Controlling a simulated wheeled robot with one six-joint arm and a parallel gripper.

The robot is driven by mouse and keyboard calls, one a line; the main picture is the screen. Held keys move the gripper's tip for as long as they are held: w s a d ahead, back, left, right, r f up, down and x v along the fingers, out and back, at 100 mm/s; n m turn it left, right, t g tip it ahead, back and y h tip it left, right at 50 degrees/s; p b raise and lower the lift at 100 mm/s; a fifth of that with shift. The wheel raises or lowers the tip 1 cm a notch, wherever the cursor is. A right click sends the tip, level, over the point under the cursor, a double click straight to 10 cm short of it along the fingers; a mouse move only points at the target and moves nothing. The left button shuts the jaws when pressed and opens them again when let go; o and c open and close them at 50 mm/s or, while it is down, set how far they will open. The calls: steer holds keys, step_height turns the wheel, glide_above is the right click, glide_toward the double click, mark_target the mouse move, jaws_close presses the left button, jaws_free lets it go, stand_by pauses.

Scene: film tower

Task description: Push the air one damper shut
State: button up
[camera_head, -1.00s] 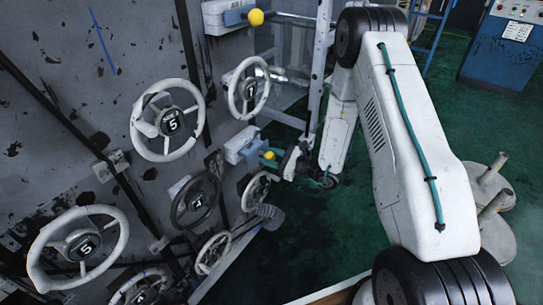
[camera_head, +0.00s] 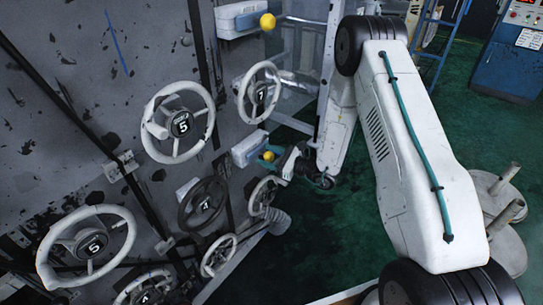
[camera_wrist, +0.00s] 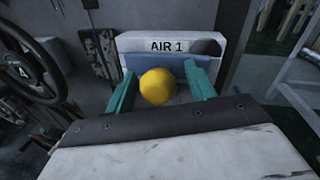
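The air one damper is a pale housing labelled "AIR 1" (camera_wrist: 168,46) in the wrist view, with a yellow ball knob (camera_wrist: 158,86) in front of a blue face. In the head view its housing (camera_head: 247,149) is on the panel's right edge, with the knob (camera_head: 268,156) close to it. My gripper (camera_wrist: 162,72) has two teal fingers, one each side of the ball, with small gaps showing. It is open and reaches forward towards the housing's face. Whether the palm touches the ball is hidden.
A second housing with a yellow ball (camera_head: 267,22) is higher on the panel. Several handwheels crowd the panel, including a dark one (camera_head: 203,205) left of the damper. A white frame post (camera_head: 327,75) stands close to my arm.

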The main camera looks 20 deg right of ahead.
steer(key=v, duration=0.7)
steer(key=shift+s+d, duration=0.25)
steer(key=shift+d, duration=0.05)
